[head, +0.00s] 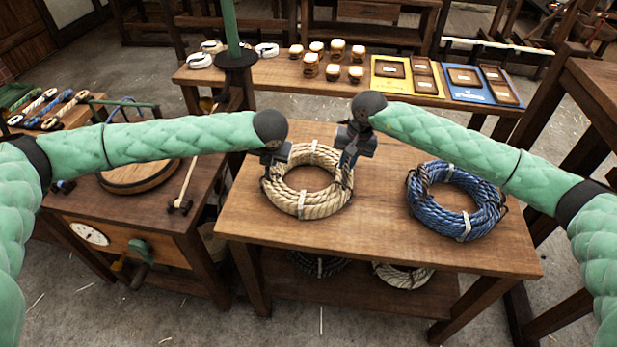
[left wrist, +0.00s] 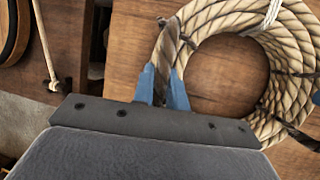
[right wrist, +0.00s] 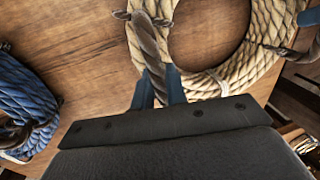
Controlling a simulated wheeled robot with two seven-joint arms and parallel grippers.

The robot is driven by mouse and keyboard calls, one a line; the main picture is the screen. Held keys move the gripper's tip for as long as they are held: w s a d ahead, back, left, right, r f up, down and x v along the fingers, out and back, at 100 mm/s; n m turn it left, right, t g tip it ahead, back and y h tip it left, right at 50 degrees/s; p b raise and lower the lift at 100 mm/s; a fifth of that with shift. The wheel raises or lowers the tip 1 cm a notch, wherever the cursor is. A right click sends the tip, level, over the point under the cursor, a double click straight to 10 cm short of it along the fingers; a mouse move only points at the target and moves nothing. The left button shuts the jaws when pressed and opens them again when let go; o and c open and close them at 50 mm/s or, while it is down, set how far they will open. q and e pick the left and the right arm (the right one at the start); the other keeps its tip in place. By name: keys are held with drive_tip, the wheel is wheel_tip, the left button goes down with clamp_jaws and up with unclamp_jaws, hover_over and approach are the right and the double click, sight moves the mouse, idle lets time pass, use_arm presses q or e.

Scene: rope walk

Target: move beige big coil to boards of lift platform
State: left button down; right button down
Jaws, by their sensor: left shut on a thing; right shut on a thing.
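The beige big coil (head: 303,208) lies flat on a wooden table in the head view, with pale ties and dark brown rope handles around it. My left gripper (head: 269,164) is at its left side. In the left wrist view its blue fingers (left wrist: 163,84) are shut on a brown handle of the coil (left wrist: 298,50). My right gripper (head: 346,161) is at the coil's right side. In the right wrist view its fingers (right wrist: 159,86) are shut on the opposite brown handle of the coil (right wrist: 250,62). I cannot make out the lift platform's boards with certainty.
A blue coil (head: 455,222) lies to the right on the same table (head: 380,235). More coils sit on its lower shelf. A workbench (head: 120,200) stands close on the left. A bench (head: 275,75) behind holds several jars and trays.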

use_arm(q)
drive_tip(key=shift+r, duration=0.2)
use_arm(e)
drive_tip(key=shift+r, duration=0.25)
